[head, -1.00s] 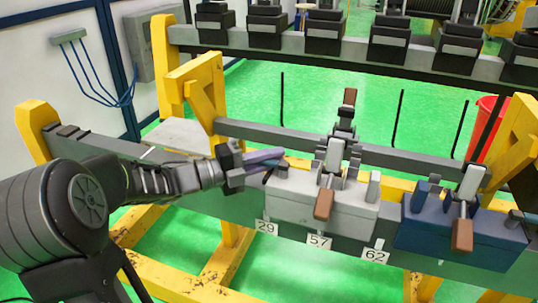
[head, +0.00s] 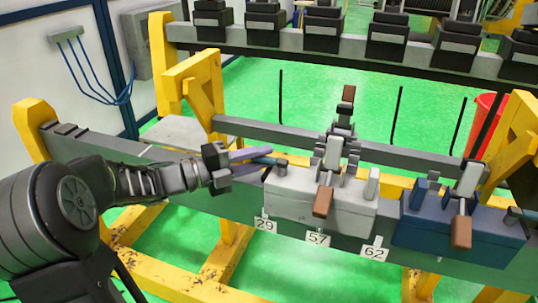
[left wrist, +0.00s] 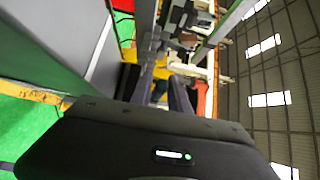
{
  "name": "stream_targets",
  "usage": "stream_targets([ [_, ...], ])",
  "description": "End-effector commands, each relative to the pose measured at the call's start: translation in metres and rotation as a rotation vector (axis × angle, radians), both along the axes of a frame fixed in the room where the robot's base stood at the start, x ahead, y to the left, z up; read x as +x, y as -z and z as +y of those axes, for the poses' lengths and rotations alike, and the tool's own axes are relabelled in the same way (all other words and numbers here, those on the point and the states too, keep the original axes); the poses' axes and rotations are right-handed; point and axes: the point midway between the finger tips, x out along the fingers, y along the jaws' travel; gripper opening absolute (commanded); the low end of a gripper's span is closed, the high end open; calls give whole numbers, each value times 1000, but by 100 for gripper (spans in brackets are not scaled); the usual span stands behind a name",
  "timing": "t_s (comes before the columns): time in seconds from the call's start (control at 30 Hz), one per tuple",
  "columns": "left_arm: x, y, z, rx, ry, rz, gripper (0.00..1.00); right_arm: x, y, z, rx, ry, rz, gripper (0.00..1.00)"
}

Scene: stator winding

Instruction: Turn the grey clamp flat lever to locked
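In the left wrist view the fingers (left wrist: 160,88) are also apart, and the lever is not clear. My right gripper is not in view.
A blue clamp (head: 455,232) of similar shape stands to the right on the same beam (head: 345,246). Labels 29, 57 and 62 hang below the grey clamp. Yellow frame posts (head: 200,85) stand behind. A red bin (head: 487,122) is at the back right.

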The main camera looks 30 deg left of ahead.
Motion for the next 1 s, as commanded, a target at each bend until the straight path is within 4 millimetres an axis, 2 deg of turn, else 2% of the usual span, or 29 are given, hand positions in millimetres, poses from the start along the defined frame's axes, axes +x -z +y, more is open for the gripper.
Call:
stream_targets([
  [0.2,-31,0,21,0,-3,0,22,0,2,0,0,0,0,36],
  [0.33,-42,0,28,-1,-3,-1,22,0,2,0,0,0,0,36],
  [1.0,-45,0,29,0,-2,0,22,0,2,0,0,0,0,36],
])
